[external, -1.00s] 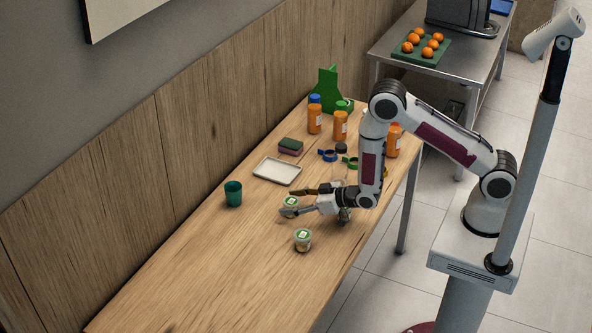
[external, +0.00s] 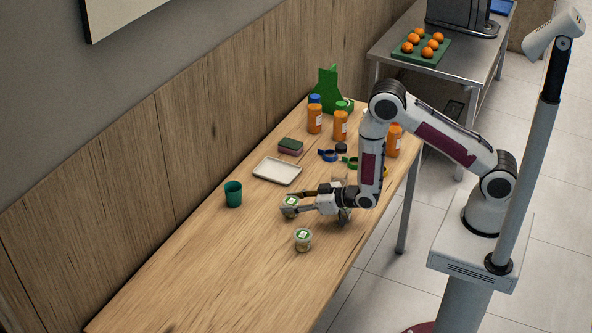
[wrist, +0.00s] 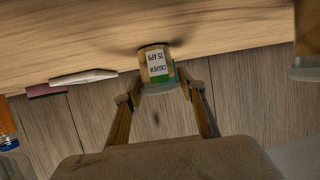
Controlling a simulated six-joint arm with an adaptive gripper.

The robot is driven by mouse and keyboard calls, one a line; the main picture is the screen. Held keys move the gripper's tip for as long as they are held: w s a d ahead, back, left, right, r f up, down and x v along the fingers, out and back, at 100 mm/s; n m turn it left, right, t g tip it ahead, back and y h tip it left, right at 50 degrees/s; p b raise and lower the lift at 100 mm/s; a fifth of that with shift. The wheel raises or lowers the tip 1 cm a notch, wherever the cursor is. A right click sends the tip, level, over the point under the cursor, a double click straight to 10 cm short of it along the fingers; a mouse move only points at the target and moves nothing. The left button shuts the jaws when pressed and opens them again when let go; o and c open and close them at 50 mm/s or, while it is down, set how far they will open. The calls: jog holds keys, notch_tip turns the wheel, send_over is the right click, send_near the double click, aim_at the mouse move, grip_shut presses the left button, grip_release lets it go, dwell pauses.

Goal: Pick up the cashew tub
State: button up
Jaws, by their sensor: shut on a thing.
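A second tub (external: 303,240) stands just in front of my gripper. A green cup (external: 233,194), a white tray (external: 277,171) and a sponge (external: 290,146) lie to the left and behind. Orange bottles (external: 340,125) stand farther back. The near-left table is clear.

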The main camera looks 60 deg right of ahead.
aim_at(292, 201)
jog(key=shift+r, duration=0.1)
jog(key=shift+r, duration=4.9)
jog(key=w+a+n+g+y, duration=0.2)
jog(key=a+n+y, duration=0.2)
jog(key=a, duration=1.8)
jog(key=w+a+n+g+y, duration=0.3)
jog(key=a+n+y, duration=0.2)
jog(key=a, duration=1.7)
jog(key=shift+w+r, duration=0.15)
jog(key=shift+w, duration=0.2)
